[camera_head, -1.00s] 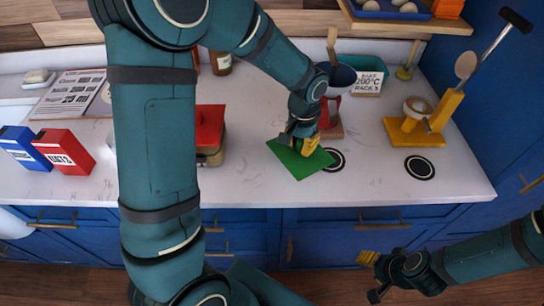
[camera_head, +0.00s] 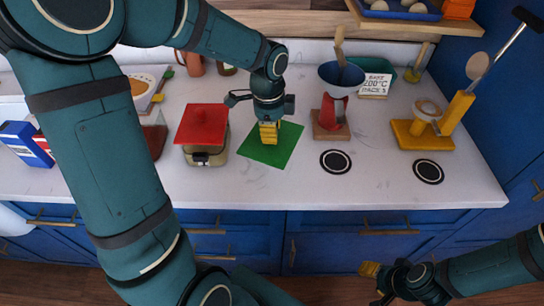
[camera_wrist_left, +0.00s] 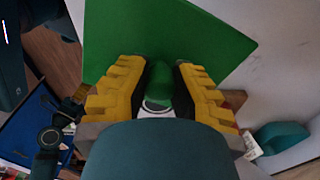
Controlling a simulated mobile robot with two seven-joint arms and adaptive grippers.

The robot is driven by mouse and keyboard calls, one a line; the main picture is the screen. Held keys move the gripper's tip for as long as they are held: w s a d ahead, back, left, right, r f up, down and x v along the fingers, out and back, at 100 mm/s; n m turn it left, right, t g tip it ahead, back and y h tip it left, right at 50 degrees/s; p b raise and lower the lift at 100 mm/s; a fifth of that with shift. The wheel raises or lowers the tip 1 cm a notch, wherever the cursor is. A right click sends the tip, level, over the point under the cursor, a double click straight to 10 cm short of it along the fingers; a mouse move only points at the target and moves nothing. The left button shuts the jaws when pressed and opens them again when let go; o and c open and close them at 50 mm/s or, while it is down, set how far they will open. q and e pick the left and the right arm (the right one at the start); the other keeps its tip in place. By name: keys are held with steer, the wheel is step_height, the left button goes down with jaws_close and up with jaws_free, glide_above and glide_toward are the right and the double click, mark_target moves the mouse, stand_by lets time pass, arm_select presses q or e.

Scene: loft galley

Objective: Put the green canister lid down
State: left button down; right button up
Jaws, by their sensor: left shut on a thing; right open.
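The green canister lid (camera_head: 283,152) is a flat green square in the head view, over the counter between the red-lidded canister and the black round mat. My left gripper (camera_head: 268,134) points down at it, its yellow fingers over the lid's middle. In the left wrist view the lid (camera_wrist_left: 170,35) spreads beyond the fingers, and its green knob (camera_wrist_left: 158,82) sits between them. My left gripper (camera_wrist_left: 160,90) is shut on that knob. Whether the lid touches the counter is unclear. My right gripper (camera_head: 373,284) is open and empty, low in front of the cabinets.
The red-lidded canister (camera_head: 202,128) stands left of the lid. A red scale with a blue bowl (camera_head: 341,76) stands to the right. Black round mats (camera_head: 336,161) lie near the counter's front edge. A yellow stand (camera_head: 423,134) is further right. Counter in front of the lid is clear.

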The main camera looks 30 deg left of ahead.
arm_select(q)
step_height(320, 180, down, 8)
steer(key=shift+f+b, duration=0.1)
steer(key=shift+b, duration=0.7)
steer(key=shift+f, duration=0.1)
steer(key=c, duration=0.9)
jaws_free()
steer(key=shift+c, duration=0.2)
steer(key=shift+r, duration=0.35)
steer(key=r+p, duration=0.1)
steer(key=r, duration=0.6)
steer(key=r+p, duration=0.1)
steer(key=r, duration=0.3)
steer(key=shift+s+a+r+p, duration=0.1)
steer(key=shift+a+r+p, duration=0.2)
steer(key=shift+r+p, duration=0.05)
